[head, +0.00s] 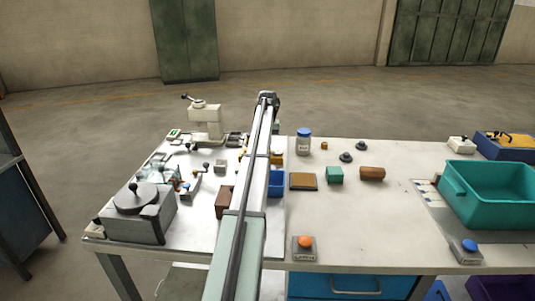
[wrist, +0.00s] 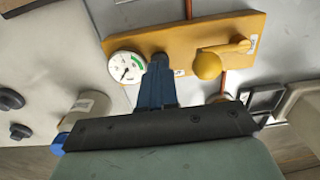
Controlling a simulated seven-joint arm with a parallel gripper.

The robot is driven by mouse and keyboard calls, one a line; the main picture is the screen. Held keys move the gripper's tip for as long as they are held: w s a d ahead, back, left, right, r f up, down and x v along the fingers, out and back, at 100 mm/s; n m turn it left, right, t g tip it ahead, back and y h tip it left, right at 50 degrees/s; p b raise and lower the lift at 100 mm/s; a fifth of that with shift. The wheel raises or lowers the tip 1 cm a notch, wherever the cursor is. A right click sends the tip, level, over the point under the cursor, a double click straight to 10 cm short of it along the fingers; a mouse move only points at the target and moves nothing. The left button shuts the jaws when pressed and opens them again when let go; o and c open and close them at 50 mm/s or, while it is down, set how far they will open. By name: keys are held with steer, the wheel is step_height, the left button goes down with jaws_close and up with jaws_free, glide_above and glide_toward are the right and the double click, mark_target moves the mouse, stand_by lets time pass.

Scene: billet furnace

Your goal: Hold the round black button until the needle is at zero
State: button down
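A yellow panel (wrist: 185,37) carries a round white gauge (wrist: 127,67) with a green arc and a dark needle. The needle points down and slightly left in the wrist view; the number it points at is too small to read. My gripper (wrist: 158,62) has its blue fingers together at the panel's edge, just right of the gauge. I cannot tell whether the tips touch anything.
A yellow knob with a lever (wrist: 208,64) stands on the panel right of my fingers. A blue-lidded jar (head: 304,141) and two black knobs (head: 346,157) (head: 361,145) stand right of my arm. Several fixtures crowd the left side.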

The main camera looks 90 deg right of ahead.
steer(key=shift+r, duration=0.1)
steer(key=shift+r, duration=2.4)
